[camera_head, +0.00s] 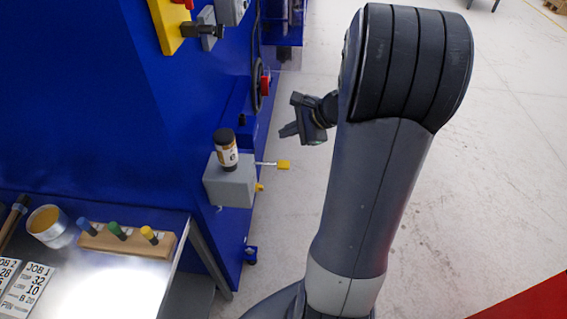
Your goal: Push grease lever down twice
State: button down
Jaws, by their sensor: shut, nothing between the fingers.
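The grease lever (283,165) is a thin metal rod with a yellow end. It sticks out to the right from a grey box (231,184) on the side of the blue machine. A dark bottle with a pale label (226,150) stands on top of the box. My gripper (286,131) is shut and empty. It is above the yellow lever end in the picture, with a visible gap between them. I cannot tell its exact depth relative to the lever.
The blue machine (130,120) fills the left side. A metal table (185,243) at lower left carries a wooden block (125,239) with coloured handles, a round tin (50,222) and job cards (28,287). A red button (265,84) is on the machine. Pale floor (470,190) is open at right.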

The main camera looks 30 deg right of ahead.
aim_at(285, 164)
jog(key=shift+f, duration=0.15)
notch_tip(285, 164, down, 9)
jog(key=b, duration=0.7)
jog(key=shift+r, duration=0.2)
dwell(1.5)
jog(key=shift+f+b, duration=0.4)
jog(key=shift+b, duration=0.1)
jog(key=shift+f+b, duration=1.1)
jog(key=shift+f, duration=0.25)
dwell(1.0)
jog(key=shift+r, duration=0.1)
dwell(0.4)
jog(key=shift+r+p, duration=1.4)
jog(key=shift+r, duration=0.3)
jog(key=shift+r+p, duration=2)
jog(key=shift+r, duration=0.5)
